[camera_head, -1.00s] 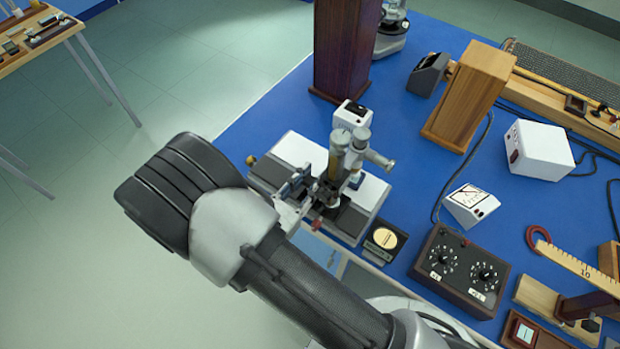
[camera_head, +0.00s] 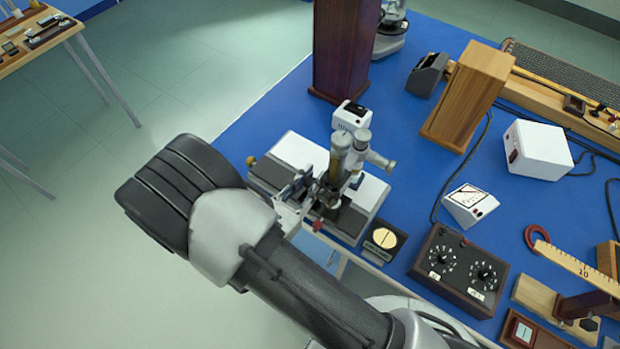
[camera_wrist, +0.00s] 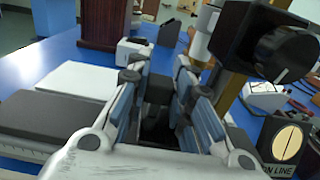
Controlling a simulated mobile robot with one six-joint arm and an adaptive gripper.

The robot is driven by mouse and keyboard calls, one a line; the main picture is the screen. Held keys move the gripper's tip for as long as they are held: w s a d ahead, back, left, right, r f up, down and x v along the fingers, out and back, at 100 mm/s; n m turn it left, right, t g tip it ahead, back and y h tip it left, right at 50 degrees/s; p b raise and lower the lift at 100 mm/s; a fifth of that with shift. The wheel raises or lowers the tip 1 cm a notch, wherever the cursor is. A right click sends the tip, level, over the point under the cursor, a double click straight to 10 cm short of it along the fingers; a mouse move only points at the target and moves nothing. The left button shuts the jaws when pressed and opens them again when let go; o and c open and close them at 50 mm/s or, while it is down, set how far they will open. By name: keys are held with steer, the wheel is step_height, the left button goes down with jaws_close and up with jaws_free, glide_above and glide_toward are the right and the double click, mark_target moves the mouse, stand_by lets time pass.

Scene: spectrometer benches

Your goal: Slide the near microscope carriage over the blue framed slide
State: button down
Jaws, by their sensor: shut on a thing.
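The near microscope carriage (camera_head: 338,163) stands on a white and dark grey bed (camera_head: 268,180), its tube upright with a side arm to the right. My gripper (camera_head: 303,190) is at the carriage's left side, low down. In the wrist view my gripper (camera_wrist: 158,92) is shut on a dark block of the carriage (camera_wrist: 158,88). The microscope's dark knob (camera_wrist: 285,52) is close at the right. The blue framed slide (camera_head: 356,182) seems to show as a small blue patch right of the tube; most of it is hidden.
A round dial marked ON LINE (camera_head: 384,239) stands at the bed's right end. A dark control box (camera_head: 460,268), a white meter (camera_head: 470,205) and a white box (camera_head: 540,150) lie further right. A dark wooden post (camera_head: 342,50) stands behind. Blue bench top is free at the left.

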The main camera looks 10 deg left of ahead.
steer(key=c, duration=1.4)
jaws_free()
steer(key=shift+s, duration=0.1)
steer(key=v, duration=1.1)
steer(key=shift+s+a, duration=0.2)
steer(key=shift+s, duration=0.15)
steer(key=shift+f, duration=0.1)
